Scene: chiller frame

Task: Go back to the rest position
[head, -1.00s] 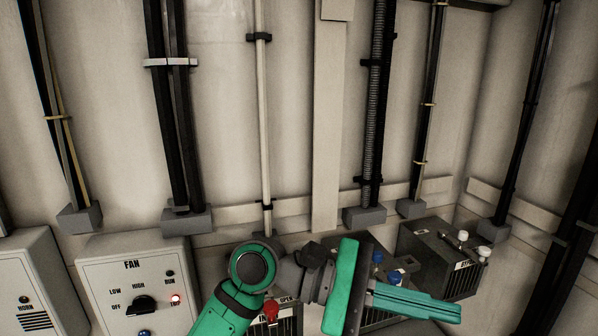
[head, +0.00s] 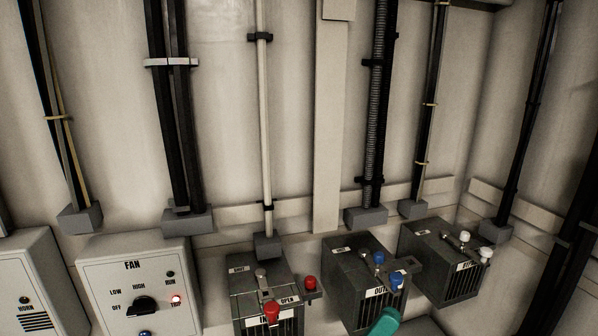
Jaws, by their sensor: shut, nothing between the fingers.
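Only a small green part of my arm (head: 384,322) shows, at the bottom edge of the head view, in front of the lower part of the middle box. My gripper itself does not show in this view. The rest of my arm is also out of the picture.
Three dark vented boxes stand along the wall: the left one with red knobs (head: 246,292), the middle one with blue knobs (head: 345,264), the right one with white knobs (head: 425,248). Pipes run up the wall.

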